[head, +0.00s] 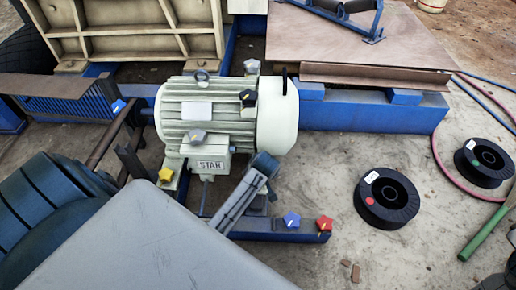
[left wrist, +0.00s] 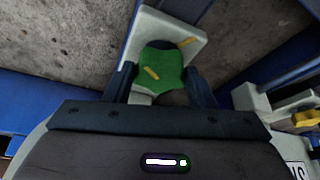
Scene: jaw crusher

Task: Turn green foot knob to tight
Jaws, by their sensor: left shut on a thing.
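The green foot knob (left wrist: 165,66) shows in the left wrist view, on a white foot plate (left wrist: 184,27). A yellow bar lies on the knob, left of its middle, slanting down to the right. Another yellow mark is on the plate at the upper right of the knob, slanting the other way, so the two are not in line. My left gripper (left wrist: 160,84) has its dark fingers on either side of the knob and is shut on it. In the head view I cannot make out the green knob. My right gripper is not in view.
The cream motor (head: 208,118) carries a grey knob (head: 197,135), a black knob (head: 248,97) and a yellow knob (head: 166,174). Blue (head: 291,219) and red (head: 324,225) knobs stand on the blue frame. Black spools (head: 388,197) lie on the ground at right.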

